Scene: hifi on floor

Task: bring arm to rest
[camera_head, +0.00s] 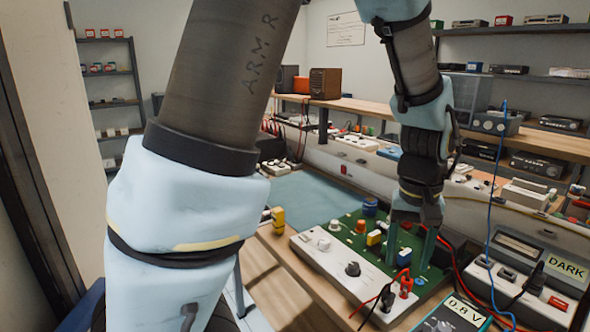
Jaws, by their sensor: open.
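My arm fills the left and upper middle of the head view, its links wrapped in pale blue covers with black straps. My gripper (410,253) points down at the right of centre, over a green circuit board (347,232) on the workbench. Its two grey-green fingers are apart, and I see nothing held between them. The fingertips are at or just above the board; I cannot tell whether they touch it. Small yellow and blue parts (374,238) stand on the board just left of the fingers.
A white panel with knobs (335,268) lies in front of the board, with red and black leads (388,298). A meter reading 0.8 V (462,312) and a box marked DARK (566,268) are at right. A blue cable (493,200) hangs there. A teal mat (312,195) looks mostly clear.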

